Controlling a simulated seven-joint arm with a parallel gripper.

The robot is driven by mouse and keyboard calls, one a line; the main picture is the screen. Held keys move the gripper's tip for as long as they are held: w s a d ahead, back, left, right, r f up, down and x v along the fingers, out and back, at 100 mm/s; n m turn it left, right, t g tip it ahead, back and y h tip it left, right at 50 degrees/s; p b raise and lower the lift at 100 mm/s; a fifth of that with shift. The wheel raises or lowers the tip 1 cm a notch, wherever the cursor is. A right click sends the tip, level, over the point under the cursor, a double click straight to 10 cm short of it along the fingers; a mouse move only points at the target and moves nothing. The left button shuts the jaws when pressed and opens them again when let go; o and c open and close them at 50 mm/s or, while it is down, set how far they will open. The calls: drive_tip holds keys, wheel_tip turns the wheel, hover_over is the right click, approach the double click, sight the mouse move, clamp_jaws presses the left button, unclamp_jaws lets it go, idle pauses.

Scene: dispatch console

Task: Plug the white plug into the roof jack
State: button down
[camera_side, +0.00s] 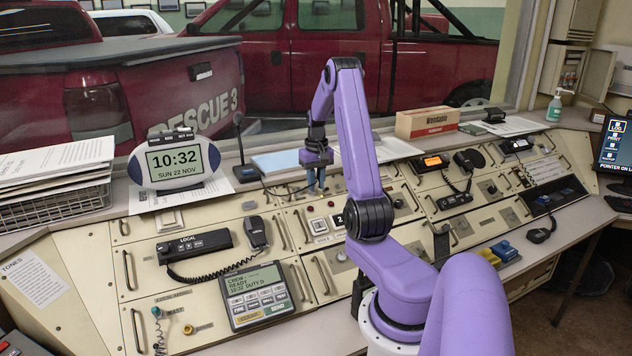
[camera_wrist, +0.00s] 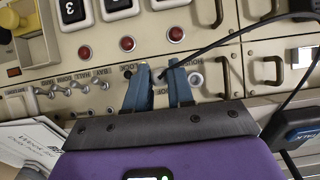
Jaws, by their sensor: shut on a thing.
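My gripper (camera_wrist: 160,72) reaches down to the console panel, its blue fingers close together with a narrow gap. It is shut on the white plug (camera_wrist: 158,78), which shows only as a pale sliver between the fingers. A dark cable runs from the fingers to the upper right. A round pale socket (camera_wrist: 195,79) sits just right of the right finger. Small labels surround the fingers, partly covered, and I cannot tell which socket is the roof jack. In the side view, my gripper (camera_side: 316,183) is low over the back of the console; the plug's tip is hidden.
A row of silver switches (camera_wrist: 75,88) lies left of the fingers, with red lamps (camera_wrist: 127,43) above. Drawer handles (camera_wrist: 269,72) stand out at the right. In the side view, a clock (camera_side: 174,160) and a cardboard box (camera_side: 427,122) stand on either side of my arm.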

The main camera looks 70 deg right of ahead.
drive_tip(key=shift+w+d+f, duration=0.25)
drive_tip(key=shift+f, duration=0.3)
idle(1.3)
drive_tip(key=c, duration=0.9)
unclamp_jaws()
wheel_tip(320, 180, up, 18)
drive_tip(key=shift+s+a+f, duration=0.2)
drive_tip(key=shift+f, duration=0.05)
